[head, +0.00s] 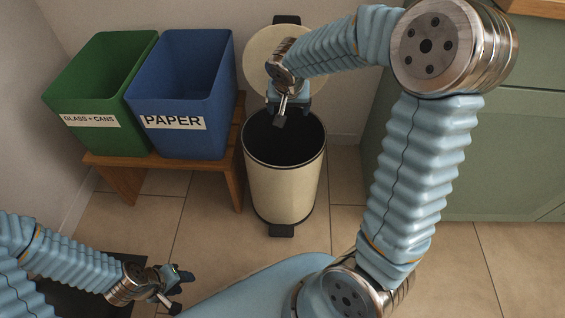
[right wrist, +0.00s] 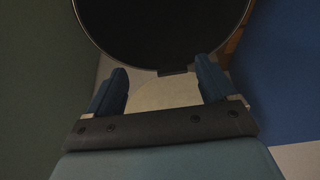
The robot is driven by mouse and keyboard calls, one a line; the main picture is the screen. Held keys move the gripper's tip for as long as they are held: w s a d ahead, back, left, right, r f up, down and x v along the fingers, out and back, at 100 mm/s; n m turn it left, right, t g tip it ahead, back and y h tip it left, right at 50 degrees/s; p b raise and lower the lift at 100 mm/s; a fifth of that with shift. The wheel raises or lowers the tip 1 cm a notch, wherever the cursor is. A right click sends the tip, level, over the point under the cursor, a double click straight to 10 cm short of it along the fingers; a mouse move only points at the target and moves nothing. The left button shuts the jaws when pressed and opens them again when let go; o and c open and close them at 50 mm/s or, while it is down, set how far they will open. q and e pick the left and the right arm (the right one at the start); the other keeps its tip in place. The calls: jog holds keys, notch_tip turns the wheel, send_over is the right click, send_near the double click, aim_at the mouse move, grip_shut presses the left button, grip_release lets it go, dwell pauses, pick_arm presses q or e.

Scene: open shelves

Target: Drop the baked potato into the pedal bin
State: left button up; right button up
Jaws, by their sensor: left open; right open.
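The cream pedal bin (head: 283,185) stands upright on the floor with its round lid (head: 262,55) raised at the back. Its dark opening also shows in the right wrist view (right wrist: 165,25). My right gripper (head: 291,112) is over the rear part of that opening, pointing down. Its two fingers (right wrist: 162,75) are apart with nothing between them. My left gripper (head: 180,292) is open and empty, low at the bottom left, apart from the bin. I see no baked potato in either view; the bin's inside is too dark to make out.
A green bin (head: 95,85) marked GLASS + CANS and a blue bin (head: 185,85) marked PAPER stand on a wooden bench (head: 128,176) left of the pedal bin. A green cabinet (head: 510,150) stands at the right. Tiled floor (head: 205,235) is clear before the bench.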

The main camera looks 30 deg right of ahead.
jog(key=v, duration=0.9)
jog(key=shift+r+p, duration=0.15)
jog(key=shift+p, duration=0.3)
